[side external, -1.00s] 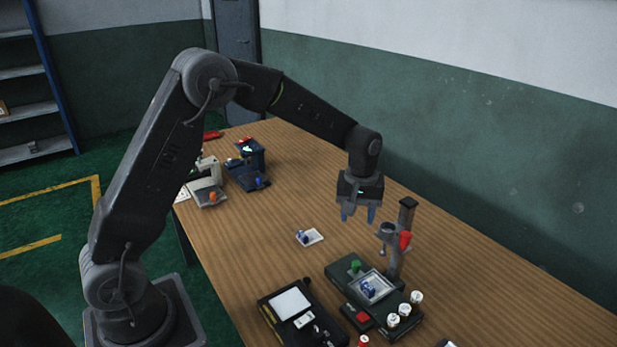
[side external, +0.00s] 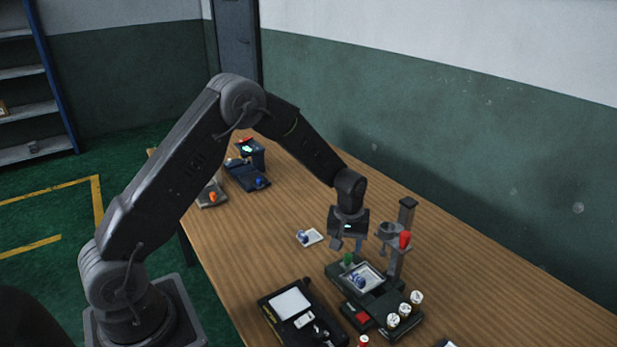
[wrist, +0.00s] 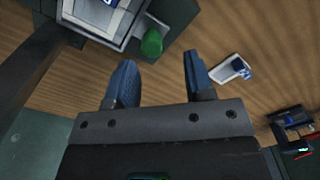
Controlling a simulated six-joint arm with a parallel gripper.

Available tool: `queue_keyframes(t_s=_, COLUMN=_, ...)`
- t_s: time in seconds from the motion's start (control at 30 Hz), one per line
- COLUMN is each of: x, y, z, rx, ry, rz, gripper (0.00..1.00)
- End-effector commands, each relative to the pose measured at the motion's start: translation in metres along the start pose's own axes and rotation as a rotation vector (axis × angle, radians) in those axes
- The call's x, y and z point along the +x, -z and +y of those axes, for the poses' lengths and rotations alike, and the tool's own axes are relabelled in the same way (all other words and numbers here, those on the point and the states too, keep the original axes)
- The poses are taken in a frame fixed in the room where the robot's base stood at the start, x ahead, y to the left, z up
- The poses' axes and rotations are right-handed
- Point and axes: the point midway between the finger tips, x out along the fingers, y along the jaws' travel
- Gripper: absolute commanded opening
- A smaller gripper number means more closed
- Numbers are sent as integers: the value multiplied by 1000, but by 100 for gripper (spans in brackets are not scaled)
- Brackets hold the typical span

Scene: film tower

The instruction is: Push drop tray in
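The drop tray (side external: 337,272) is a dark green slide with a green knob (side external: 347,259). It sticks out of the dark film tower base (side external: 402,325) toward the back left. On it lies a pale framed square (side external: 375,270) with a blue thing. My gripper (side external: 347,247) is low, right by the knob on its far side. In the wrist view, my blue fingers (wrist: 159,58) are apart with nothing between them. The green knob (wrist: 152,43) shows just ahead of the fingertips; I cannot tell whether they touch it.
The tower's grey column (side external: 405,220) with a red handle (side external: 404,240) stands close to the right. White-capped pots (side external: 404,310) stand at the base's front right. A black unit with a white panel (side external: 289,302) is at the front left. A small white card (side external: 309,237) lies behind left.

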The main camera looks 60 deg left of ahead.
Motion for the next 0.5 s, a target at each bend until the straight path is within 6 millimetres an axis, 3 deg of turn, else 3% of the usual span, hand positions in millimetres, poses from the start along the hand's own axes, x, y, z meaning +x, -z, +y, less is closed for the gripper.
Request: queue_keyframes(t_s=0.5, x=-100, y=0, z=0, rx=-1, ry=-1, rz=2, gripper=48)
